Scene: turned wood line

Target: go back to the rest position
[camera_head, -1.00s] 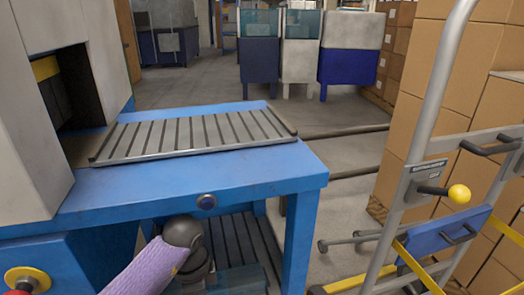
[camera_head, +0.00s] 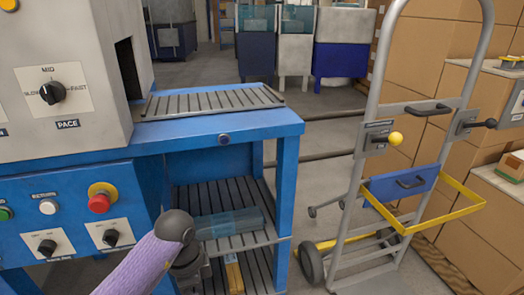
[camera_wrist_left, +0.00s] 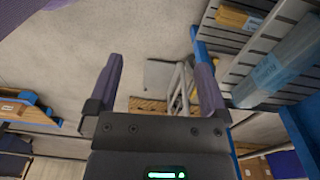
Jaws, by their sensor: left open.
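My left gripper (camera_wrist_left: 158,70) is open in the left wrist view. Its two dark fingers stand well apart with nothing between them. In the head view, my left arm in its purple sleeve comes up from the bottom edge, in front of the machine's blue stand. Its dark wrist is bent downward beside the lower shelves, and the fingers are not clearly seen there. My right gripper is in neither view.
A machine with a PACE knob (camera_head: 52,93) and a red button (camera_head: 99,203) stands left. Its slatted outfeed (camera_head: 215,98) is empty. A clear blue wrapped bundle (camera_head: 230,223) lies on the shelf below. A hand truck (camera_head: 360,195) and stacked cartons (camera_head: 484,140) stand right.

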